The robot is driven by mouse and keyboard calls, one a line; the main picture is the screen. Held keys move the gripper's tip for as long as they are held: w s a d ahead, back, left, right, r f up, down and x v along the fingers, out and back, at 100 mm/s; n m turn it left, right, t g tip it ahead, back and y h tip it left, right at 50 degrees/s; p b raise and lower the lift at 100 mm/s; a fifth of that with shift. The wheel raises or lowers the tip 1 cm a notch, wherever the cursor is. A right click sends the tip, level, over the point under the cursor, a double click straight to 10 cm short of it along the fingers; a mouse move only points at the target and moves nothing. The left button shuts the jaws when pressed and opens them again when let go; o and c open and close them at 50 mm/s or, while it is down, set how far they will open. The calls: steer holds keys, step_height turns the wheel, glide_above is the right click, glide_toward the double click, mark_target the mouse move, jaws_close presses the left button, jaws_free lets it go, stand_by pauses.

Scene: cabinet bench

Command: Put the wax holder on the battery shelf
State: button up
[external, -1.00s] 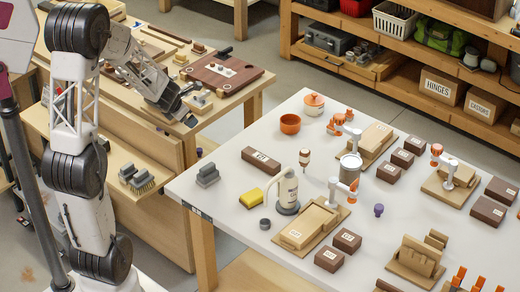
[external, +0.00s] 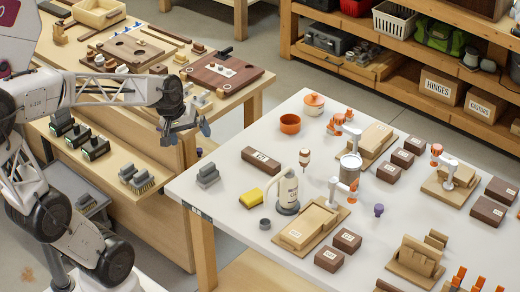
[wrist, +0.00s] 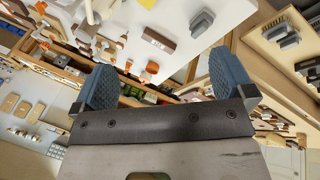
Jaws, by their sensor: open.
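My gripper (external: 184,132) is open and empty, hanging in front of the left bench's near edge. Its two blue-grey fingers are spread wide in the wrist view (wrist: 165,82). I cannot tell for certain which piece is the wax holder. A similar grey block (external: 208,175) stands on the white table's left corner and also shows in the wrist view (wrist: 201,23). The lower ledge (external: 108,160) of the left bench, likely the battery shelf, carries several black-and-green battery-like units (external: 79,133).
Two bristled blocks (external: 137,180) occupy the ledge's right part. Brown boards (external: 212,73) lie on the left bench. An open gap separates bench and table.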

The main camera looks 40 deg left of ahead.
steer(key=s+r+m+g+y, duration=0.1)
steer(key=s+m+y, duration=0.1)
steer(key=s+m, duration=0.5)
steer(key=shift+s+d+r, duration=0.15)
steer(key=shift+s+r, duration=0.15)
steer(key=shift+s, duration=0.85)
